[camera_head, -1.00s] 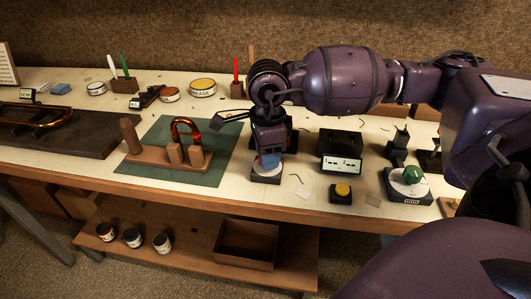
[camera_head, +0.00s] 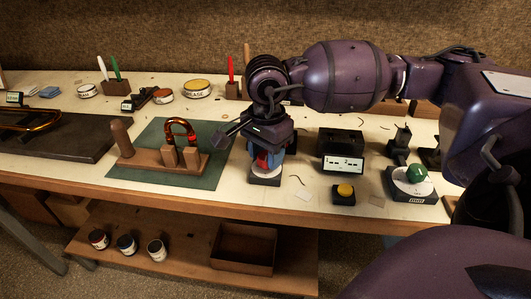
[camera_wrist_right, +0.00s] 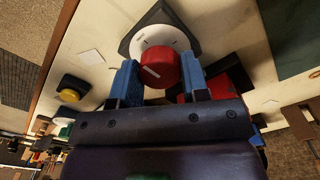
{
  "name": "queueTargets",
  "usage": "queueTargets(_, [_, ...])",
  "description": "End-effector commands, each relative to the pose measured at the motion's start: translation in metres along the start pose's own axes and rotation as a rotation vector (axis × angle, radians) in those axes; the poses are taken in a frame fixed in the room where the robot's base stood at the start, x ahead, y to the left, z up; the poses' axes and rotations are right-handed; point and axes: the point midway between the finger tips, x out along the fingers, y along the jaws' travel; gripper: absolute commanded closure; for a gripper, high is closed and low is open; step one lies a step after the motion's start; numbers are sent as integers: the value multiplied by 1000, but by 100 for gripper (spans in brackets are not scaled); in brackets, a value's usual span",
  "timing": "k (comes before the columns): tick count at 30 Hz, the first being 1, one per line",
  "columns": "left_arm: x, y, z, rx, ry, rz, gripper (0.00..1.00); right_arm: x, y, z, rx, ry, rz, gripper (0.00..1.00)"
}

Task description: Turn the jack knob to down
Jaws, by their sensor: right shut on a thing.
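A red round knob (camera_wrist_right: 158,68) with a white pointer line sits on a white dial face (camera_wrist_right: 150,36) with a dark square base (camera_head: 264,181). My right gripper (camera_head: 266,158) is over this base from above. In the wrist view, its blue fingers (camera_wrist_right: 159,75) are on either side of the knob, shut on it. The pointer line is slanted in that view. The dial markings are too small to read, so I cannot tell the setting. Another red part (camera_wrist_right: 228,80) shows behind one finger. My left gripper is not in view.
A black box with a white display (camera_head: 343,163) and a yellow button (camera_head: 345,190) stand just right. A green knob (camera_head: 416,173) on another dial is farther right. A wooden stand (camera_head: 140,158) on a green mat (camera_head: 200,179) is to the left.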

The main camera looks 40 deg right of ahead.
Motion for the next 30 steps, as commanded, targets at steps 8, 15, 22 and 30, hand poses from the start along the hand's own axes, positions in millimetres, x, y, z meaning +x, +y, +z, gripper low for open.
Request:
queueTargets(8, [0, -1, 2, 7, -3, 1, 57, -1, 0, 0, -8, 0, -1, 82])
queueTargets(15, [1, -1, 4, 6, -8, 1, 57, -1, 0, 0, -7, 1, -1, 41])
queueTargets(22, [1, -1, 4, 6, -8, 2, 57, 0, 0, 0, -6, 1, 0, 33])
queueTargets(30, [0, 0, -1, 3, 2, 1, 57, -14, 0, 0, -6, 1, -3, 33])
